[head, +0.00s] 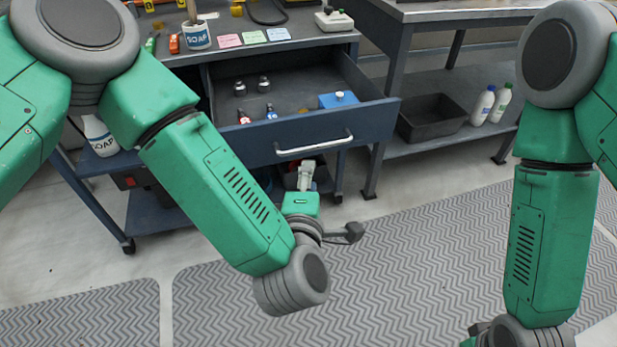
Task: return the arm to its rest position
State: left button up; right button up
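My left arm (215,190) comes in from the left, bends at the wrist over the mat and points back toward the workbench. My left gripper (306,176) is small in view at the end of this arm, below the front of the open drawer. Its fingers are too small and unclear to tell whether they are open or shut, and I see nothing clearly held. My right arm (550,235) hangs down at the right, and its wrist runs off the bottom edge. The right gripper is out of the picture.
The drawer (300,140) stands pulled out, with bottles and a blue box (338,100) inside. A black bin (431,118) and white bottles (483,105) stand on the right shelf. The floor mat (410,270) is clear between my arms.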

dwell(0.4)
pick_arm(q)
jog(key=s+a+f+m+g+h+p, duration=0.2)
jog(key=s+a+f+m+g+p, duration=0.2)
jog(key=s+a+f+m+g, duration=0.55)
jog(key=s+a+f+m+g+y+p, duration=0.1)
jog(key=s+a+m, duration=0.3)
jog(key=s+a, duration=0.4)
jog(key=s+a+f+m+g+y+p, duration=0.1)
jog(key=s+a+f+m+g+y, duration=0.1)
jog(key=s+a, duration=0.6)
jog(key=a+f+m+g, duration=0.1)
jog(key=a+m+g, duration=0.1)
jog(key=m, duration=0.1)
jog(key=shift+s+f+g+p, duration=0.2)
jog(key=shift+f+g+p, duration=0.15)
jog(key=shift+p, duration=0.05)
jog(key=shift+w, duration=0.1)
